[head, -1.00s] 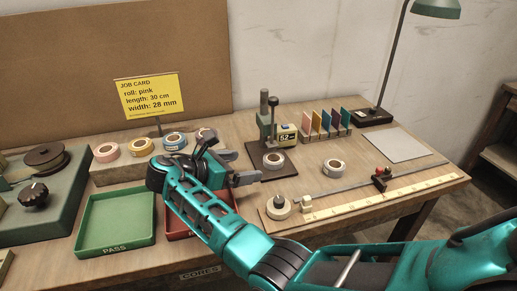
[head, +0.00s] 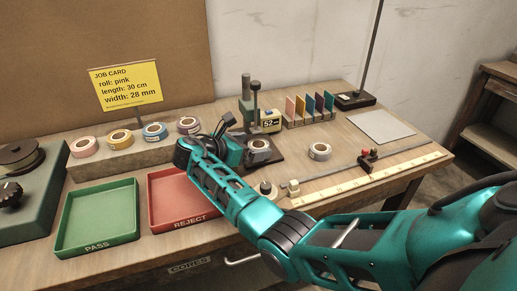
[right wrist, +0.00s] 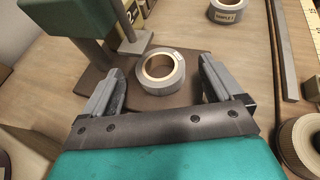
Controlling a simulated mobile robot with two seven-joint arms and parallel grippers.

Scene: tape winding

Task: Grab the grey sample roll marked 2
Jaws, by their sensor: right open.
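A grey roll (head: 258,146) lies flat on the dark base plate of the gauge stand. In the right wrist view this roll (right wrist: 160,70) sits between the open fingertips of my right gripper (right wrist: 160,76), with a gap on each side; I cannot read a number on it. My right gripper (head: 247,138) partly hides it in the head view. A second grey roll (head: 320,151) lies on the bare table to the right. In the right wrist view this second roll (right wrist: 226,11) carries a "SAMPLE" label with a digit too small to be sure of. My left gripper is out of view.
The gauge stand (head: 246,103) rises just behind the plate. A coloured card rack (head: 310,108), a ruler board (head: 372,180) and a grey sheet (head: 380,126) lie to the right. Green (head: 98,215) and red (head: 180,200) trays lie left. Several coloured rolls sit on a block behind.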

